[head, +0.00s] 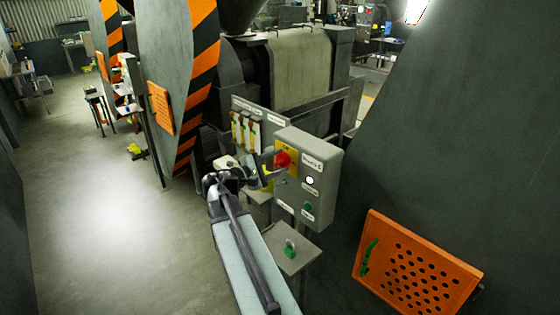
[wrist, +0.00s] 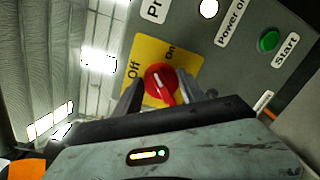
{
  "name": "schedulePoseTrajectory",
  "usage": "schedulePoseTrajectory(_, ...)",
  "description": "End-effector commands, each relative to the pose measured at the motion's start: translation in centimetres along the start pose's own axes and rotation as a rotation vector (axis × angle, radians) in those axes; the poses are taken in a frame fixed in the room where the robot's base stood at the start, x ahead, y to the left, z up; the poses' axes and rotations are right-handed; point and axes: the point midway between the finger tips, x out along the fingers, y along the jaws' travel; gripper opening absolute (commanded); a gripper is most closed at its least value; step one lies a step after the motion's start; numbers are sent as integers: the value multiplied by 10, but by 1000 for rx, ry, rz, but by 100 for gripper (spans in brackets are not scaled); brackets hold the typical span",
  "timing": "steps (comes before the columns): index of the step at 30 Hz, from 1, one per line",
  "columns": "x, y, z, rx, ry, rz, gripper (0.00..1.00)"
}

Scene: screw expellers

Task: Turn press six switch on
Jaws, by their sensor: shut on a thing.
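The red rotary switch (head: 283,159) sits on a yellow plate on the grey control box (head: 327,170). In the wrist view the red knob (wrist: 157,80) is centred on the yellow plate (wrist: 147,51), which reads Off and On. A white mark on the knob slants down toward my jaws. I cannot tell which label it stands for. My gripper (head: 271,164) is at the switch, its two fingers (wrist: 163,90) on either side of the knob, shut on it. The fingers hide parts of the plate's lower edge.
The box also carries a white lamp (head: 309,180) labelled Power on and a green Start button (wrist: 268,41). A small pedestal (head: 291,261) with a green knob stands below. An orange perforated panel (head: 420,276) is at right. Open floor (head: 110,220) lies left.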

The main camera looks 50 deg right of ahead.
Motion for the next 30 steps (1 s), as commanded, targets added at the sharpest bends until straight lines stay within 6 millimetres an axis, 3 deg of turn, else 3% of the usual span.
schedulePoseTrajectory(18, 0, -7, 2, 552, 41, -19, 7)
schedulePoseTrajectory(30, 0, -7, 1, 749, 56, -22, 7)
